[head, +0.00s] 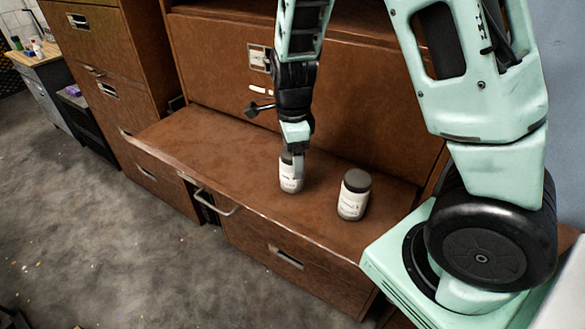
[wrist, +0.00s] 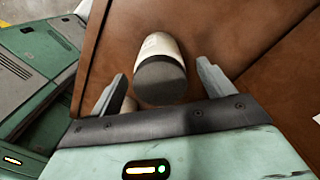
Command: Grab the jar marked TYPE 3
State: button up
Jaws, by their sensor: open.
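Two white jars with dark lids stand upright on the brown ledge. The left jar (head: 290,183) is partly hidden behind my gripper (head: 299,165). The right jar (head: 353,199) stands clear of it, its label facing the head camera. The lettering on both labels is too small to read. In the wrist view, one jar (wrist: 161,75) shows lid towards me, in the gap between the open fingers of my gripper (wrist: 162,80). A pale sliver beside the left finger looks like the other jar (wrist: 129,104), mostly hidden by the palm. The fingers hold nothing.
The brown ledge (head: 215,160) has free room left of the jars. A brown cabinet face (head: 350,95) rises behind it. A metal handle (head: 214,203) sticks out at the front edge. Another drawer cabinet (head: 105,75) stands to the left, and the grey floor (head: 90,240) is open.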

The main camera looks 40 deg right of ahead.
aim_at(289, 185)
jog(key=shift+f+p, duration=0.3)
jog(key=shift+f, duration=1.7)
jog(key=c, duration=1.4)
